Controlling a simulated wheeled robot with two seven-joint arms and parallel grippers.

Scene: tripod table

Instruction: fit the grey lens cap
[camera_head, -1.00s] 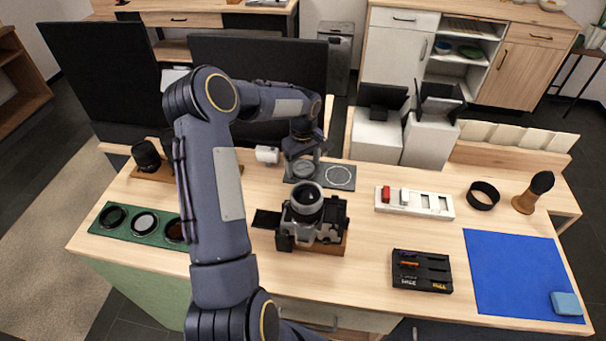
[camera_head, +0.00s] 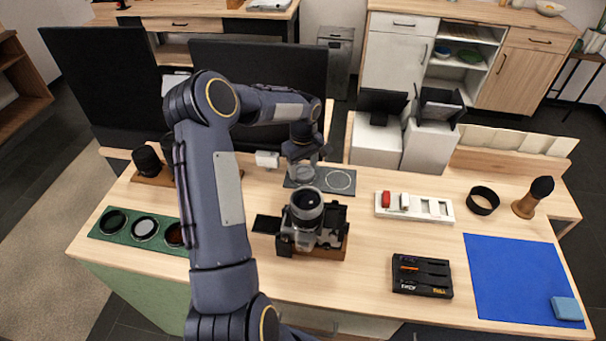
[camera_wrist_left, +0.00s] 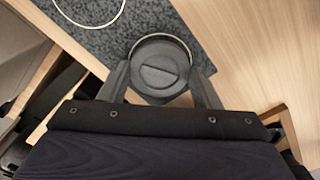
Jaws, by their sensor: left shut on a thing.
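The grey lens cap (camera_wrist_left: 160,66) is round, with a raised bar across its middle. My left gripper (camera_head: 303,172) is shut on it, with one finger on each side in the left wrist view (camera_wrist_left: 161,86). The cap is at the left part of a dark grey mat (camera_head: 320,185); whether it touches the mat I cannot tell. The camera (camera_head: 303,236) stands just in front of the mat on a wooden block, its lens (camera_head: 307,203) pointing up with the dark front glass bare. My right gripper is not in view.
A white ring is drawn on the mat's right part (camera_head: 340,180). A small white object (camera_head: 267,159) stands behind left. A white tray (camera_head: 440,211), black box (camera_head: 421,275) and blue cloth (camera_head: 510,270) lie to the right. A green filter tray (camera_head: 125,236) lies left.

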